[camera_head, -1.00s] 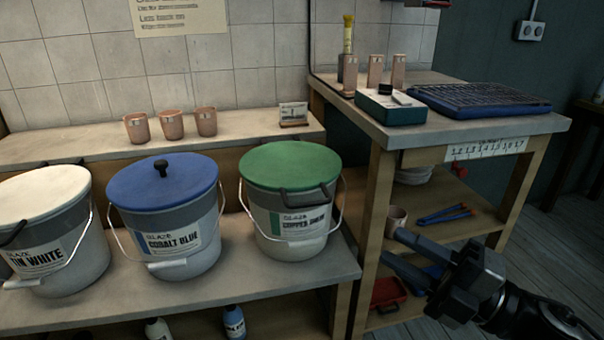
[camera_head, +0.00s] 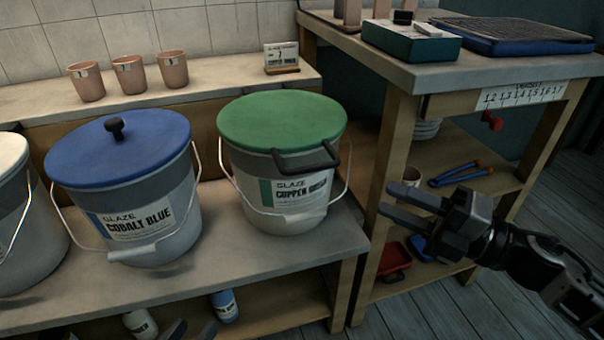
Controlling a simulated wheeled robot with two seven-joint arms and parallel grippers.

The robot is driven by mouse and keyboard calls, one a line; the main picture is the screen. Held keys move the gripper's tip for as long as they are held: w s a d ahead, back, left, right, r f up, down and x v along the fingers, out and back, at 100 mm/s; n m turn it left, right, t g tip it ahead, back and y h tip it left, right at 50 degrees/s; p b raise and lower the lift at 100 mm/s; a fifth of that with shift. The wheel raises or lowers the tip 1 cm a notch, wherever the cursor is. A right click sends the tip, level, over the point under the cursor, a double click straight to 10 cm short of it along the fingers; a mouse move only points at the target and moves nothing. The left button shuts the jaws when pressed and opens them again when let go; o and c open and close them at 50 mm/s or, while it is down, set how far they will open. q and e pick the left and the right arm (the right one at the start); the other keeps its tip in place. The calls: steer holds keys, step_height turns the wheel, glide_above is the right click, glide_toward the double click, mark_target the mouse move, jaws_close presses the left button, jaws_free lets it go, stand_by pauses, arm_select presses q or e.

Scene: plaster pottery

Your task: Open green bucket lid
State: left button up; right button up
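The green lid (camera_head: 282,118) sits on the grey-and-white copper glaze bucket (camera_head: 250,170), closed. A black handle (camera_head: 307,160) juts from the lid's front right edge. The bucket's wire bail hangs down in front, with a pale grip. My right gripper (camera_head: 388,201) is to the right of the bucket, pointing left. Its two fingers are apart with nothing between them. At the bottom edge, the dark tips of my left gripper (camera_head: 190,331) just show, apart from each other. The rest of it is out of frame.
The cobalt blue bucket (camera_head: 152,225) stands left of the green one, and a white-lidded bucket (camera_head: 20,225) is cut off at the left. Cups (camera_head: 128,76) and a small card stand (camera_head: 282,58) are on the ledge behind. A wooden shelf unit (camera_head: 398,135) stands close on the right.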

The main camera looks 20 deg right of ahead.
mark_target(319, 169)
steer(key=p+x, duration=0.1)
steer(key=x, duration=1.3)
steer(key=shift+w+a+r, duration=0.15)
steer(key=shift+a+r, duration=0.05)
steer(key=shift+w+a, duration=0.45)
steer(key=shift+c, duration=0.3)
jaws_close()
